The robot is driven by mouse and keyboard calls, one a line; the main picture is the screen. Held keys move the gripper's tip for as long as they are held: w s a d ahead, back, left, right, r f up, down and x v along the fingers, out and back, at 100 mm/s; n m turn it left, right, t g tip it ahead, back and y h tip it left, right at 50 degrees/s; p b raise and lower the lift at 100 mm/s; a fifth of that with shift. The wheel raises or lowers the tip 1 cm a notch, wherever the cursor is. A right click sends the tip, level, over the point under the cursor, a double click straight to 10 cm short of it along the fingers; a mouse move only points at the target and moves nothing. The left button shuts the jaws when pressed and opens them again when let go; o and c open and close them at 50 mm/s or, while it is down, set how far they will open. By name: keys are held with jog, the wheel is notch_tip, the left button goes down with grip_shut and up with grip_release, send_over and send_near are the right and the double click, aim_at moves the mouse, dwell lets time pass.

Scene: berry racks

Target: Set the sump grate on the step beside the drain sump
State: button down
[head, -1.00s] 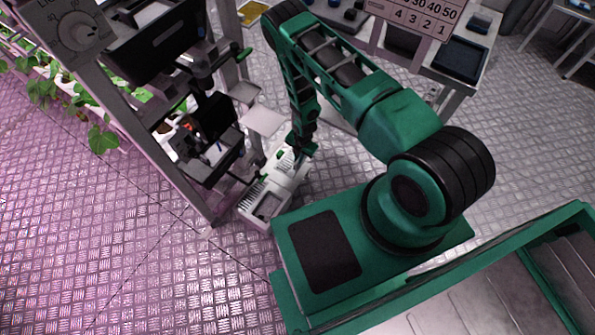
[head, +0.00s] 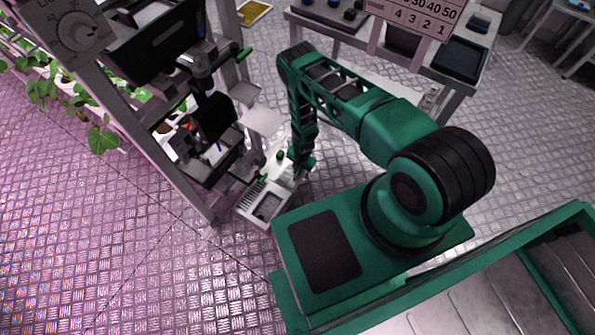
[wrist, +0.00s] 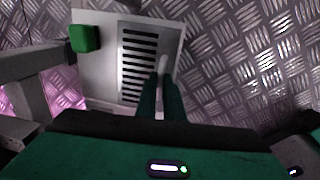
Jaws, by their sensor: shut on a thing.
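The sump grate (wrist: 139,65) is a pale plate with a row of dark slots. In the wrist view it lies below my gripper (wrist: 160,92), whose two green fingers are shut on its pale upright handle (wrist: 163,66). In the head view my gripper (head: 299,168) is low over a pale low unit (head: 249,208) with slots and a dark rectangular recess. I cannot tell whether the grate rests on the unit or hangs just above it. The border between step and drain sump is not clear, and the arm hides part of it.
A green block (wrist: 85,38) sits on the pale surface left of the grate. A dark rack with a grey post (head: 190,190) stands close on the left. A pale flat plate (head: 261,121) juts out behind. Ribbed metal floor (head: 130,260) is free at the front left.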

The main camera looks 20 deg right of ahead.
jog(key=c, duration=1.9)
grip_release()
jog(key=shift+o, duration=0.2)
jog(key=shift+r, duration=0.1)
notch_tip(320, 180, up, 12)
jog(key=s, duration=0.1)
jog(key=shift+d, duration=0.3)
